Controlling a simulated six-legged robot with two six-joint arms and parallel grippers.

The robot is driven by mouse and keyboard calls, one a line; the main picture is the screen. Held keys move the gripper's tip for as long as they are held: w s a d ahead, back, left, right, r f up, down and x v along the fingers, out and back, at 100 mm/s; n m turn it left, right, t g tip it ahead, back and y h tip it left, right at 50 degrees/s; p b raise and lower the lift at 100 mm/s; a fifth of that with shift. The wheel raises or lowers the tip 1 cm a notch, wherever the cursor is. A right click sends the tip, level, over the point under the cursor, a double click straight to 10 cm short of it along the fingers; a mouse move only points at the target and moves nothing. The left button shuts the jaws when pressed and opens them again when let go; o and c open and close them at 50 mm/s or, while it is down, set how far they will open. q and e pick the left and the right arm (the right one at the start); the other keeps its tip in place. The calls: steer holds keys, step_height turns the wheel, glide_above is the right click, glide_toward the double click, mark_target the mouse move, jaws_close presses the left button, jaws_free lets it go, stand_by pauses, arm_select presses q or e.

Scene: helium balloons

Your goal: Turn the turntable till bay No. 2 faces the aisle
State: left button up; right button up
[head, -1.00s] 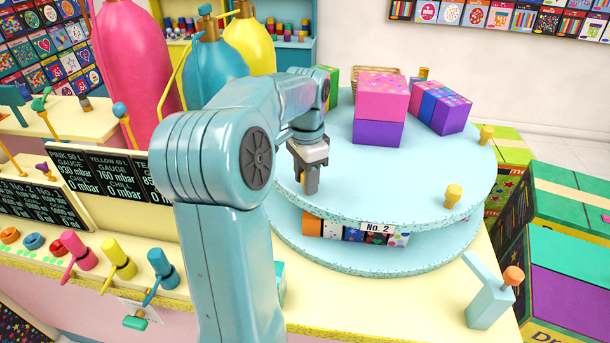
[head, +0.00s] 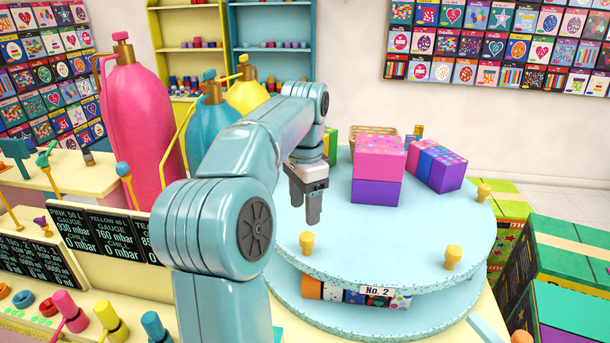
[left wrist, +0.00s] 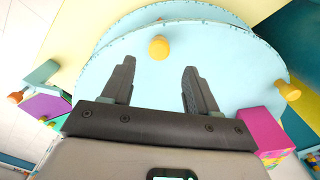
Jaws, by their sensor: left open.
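The light blue turntable (head: 345,262) has two round tiers on the counter. A yellow peg (head: 307,243) stands at the upper tier's near-left edge; another peg (head: 452,257) is at the near right. My left gripper (head: 312,220) is open and empty above the upper tier, just beyond the near-left peg. In the left wrist view, that peg (left wrist: 158,47) shows past the parted fingertips (left wrist: 158,68). My right gripper is out of view.
A pink and purple box stack (head: 378,170) and a second stack (head: 437,167) stand on the upper tier. Gas cylinders, including a pink one (head: 140,120), stand behind my arm. Green boxes (head: 570,260) flank the right side.

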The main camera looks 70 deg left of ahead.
arm_select(q)
step_height(320, 180, up, 7)
steer(key=p, duration=0.1)
steer(key=shift+f, duration=0.15)
stand_by(0.6)
